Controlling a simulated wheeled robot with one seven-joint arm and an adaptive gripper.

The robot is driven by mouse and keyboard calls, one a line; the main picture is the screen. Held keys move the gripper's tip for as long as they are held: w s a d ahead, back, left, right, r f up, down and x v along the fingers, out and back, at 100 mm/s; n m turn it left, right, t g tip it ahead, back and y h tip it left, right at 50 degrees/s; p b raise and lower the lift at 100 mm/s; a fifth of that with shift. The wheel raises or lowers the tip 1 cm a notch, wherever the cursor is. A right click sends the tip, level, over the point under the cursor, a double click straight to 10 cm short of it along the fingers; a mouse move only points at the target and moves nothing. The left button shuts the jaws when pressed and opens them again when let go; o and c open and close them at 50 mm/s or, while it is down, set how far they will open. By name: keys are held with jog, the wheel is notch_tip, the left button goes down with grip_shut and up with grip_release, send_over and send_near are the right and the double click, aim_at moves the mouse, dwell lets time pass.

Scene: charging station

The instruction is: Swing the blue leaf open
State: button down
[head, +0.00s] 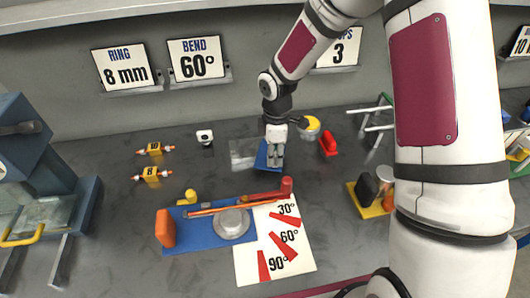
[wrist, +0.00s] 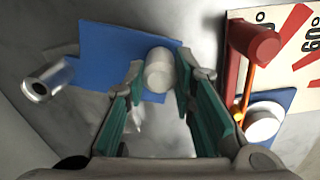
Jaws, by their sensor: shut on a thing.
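The blue leaf (head: 263,161) is a small flat plate on the dark bench, beside a grey plate (head: 242,150) in the head view. In the wrist view the blue leaf (wrist: 108,50) lies beyond my fingers, with a pale round knob (wrist: 159,70) over it. My gripper (head: 275,155) points down over the leaf and covers part of it in the head view. In the wrist view its green-lined fingers (wrist: 160,78) close on the knob from both sides. How the leaf is hinged is not clear.
A blue bending jig (head: 185,239) with an orange block and red lever stands in front, beside a white angle card (head: 288,262). A yellow-topped can (head: 311,126) and red block (head: 328,145) are close right of my gripper. Yellow-tagged pieces (head: 152,174) lie left.

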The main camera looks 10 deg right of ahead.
jog(key=shift+d+n+p, duration=0.35)
jog(key=shift+d+n, duration=0.85)
jog(key=shift+d, duration=0.05)
jog(key=c, duration=1.3)
grip_release()
jog(key=shift+c, duration=0.2)
jog(key=shift+r, duration=0.15)
notch_tip(320, 180, up, 12)
